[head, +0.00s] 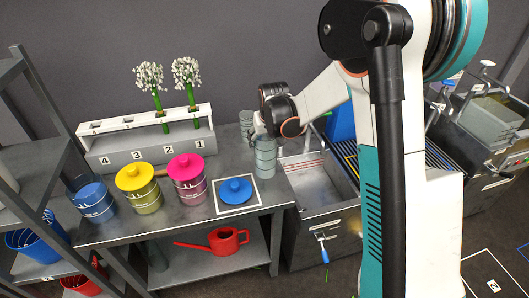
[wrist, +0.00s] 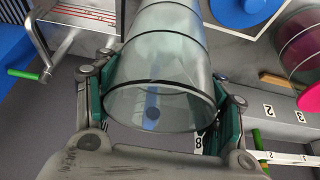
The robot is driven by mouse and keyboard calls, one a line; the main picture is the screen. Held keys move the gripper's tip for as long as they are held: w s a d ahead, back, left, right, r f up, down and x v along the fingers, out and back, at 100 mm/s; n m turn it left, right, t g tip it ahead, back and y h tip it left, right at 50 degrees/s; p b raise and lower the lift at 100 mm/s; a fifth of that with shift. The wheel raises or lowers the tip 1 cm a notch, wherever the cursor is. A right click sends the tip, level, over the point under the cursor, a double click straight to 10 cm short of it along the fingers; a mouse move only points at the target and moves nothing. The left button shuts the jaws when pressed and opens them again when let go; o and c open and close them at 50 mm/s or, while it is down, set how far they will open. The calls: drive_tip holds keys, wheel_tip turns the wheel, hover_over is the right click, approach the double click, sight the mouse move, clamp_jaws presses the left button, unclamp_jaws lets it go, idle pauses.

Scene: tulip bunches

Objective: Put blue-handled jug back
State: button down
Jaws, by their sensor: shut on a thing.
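My gripper (head: 264,134) is shut on a clear, ringed cylindrical vessel (head: 265,160) at the right end of the bench. In the wrist view, the green pads of my gripper (wrist: 163,108) press both sides of this vessel (wrist: 180,60), and one round end faces the camera. A narrow blue strip (wrist: 152,100) shows through the glass; I cannot tell whether it is a handle. No blue handle shows clearly on the vessel in the head view. I cannot tell whether its base touches the bench.
Another clear vessel (head: 246,119) stands close behind. A blue lid (head: 236,190) lies inside a white square outline. Blue (head: 95,203), yellow (head: 140,192) and magenta (head: 189,183) jars stand to the left. A numbered rack (head: 150,147) holds white flowers. A metal sink (head: 320,185) is at right.

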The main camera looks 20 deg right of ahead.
drive_tip(key=shift+f+b, duration=0.65)
drive_tip(key=shift+f, duration=1.65)
drive_tip(key=shift+c, duration=1.9)
unclamp_jaws()
drive_tip(key=p+v, duration=0.3)
drive_tip(key=v, duration=0.9)
drive_tip(key=shift+s+p, duration=0.1)
drive_tip(key=shift+p, duration=0.2)
drive_tip(key=s+r+t, duration=0.1)
drive_tip(key=s+r, duration=0.5)
drive_tip(key=s, duration=0.5)
drive_tip(key=s+r+t, duration=0.1)
drive_tip(key=s+r, duration=0.6)
drive_tip(key=s, duration=0.4)
drive_tip(key=s+f, duration=0.1)
drive_tip(key=s, duration=0.7)
drive_tip(key=shift+s+f+t, duration=0.2)
drive_tip(key=shift+t, duration=0.1)
